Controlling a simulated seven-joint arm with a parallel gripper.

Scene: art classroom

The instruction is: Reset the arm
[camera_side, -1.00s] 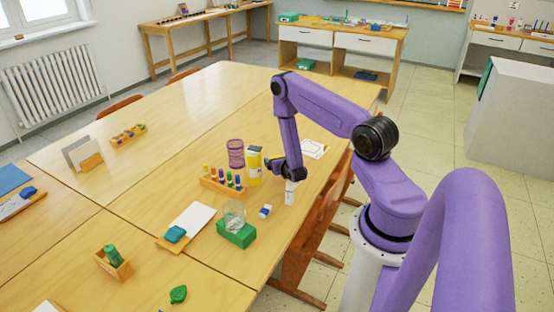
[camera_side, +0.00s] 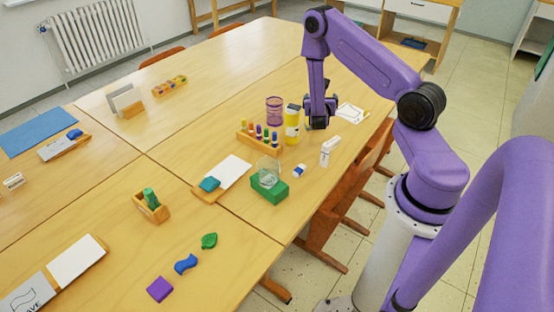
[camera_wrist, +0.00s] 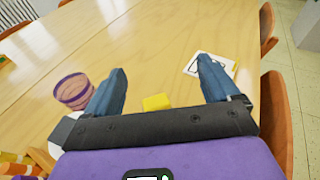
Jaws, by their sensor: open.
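The yellow bottle (camera_side: 292,128) stands beside the gripper; a yellow piece (camera_wrist: 156,102) shows beyond the gripper body in the wrist view.
A purple mesh cup (camera_side: 274,110) and a wooden rack of markers (camera_side: 259,138) stand left of the gripper. A glass (camera_side: 269,172) sits on a green block (camera_side: 268,191). A small blue-white eraser (camera_side: 299,171) and a white card (camera_side: 350,113) lie nearby.

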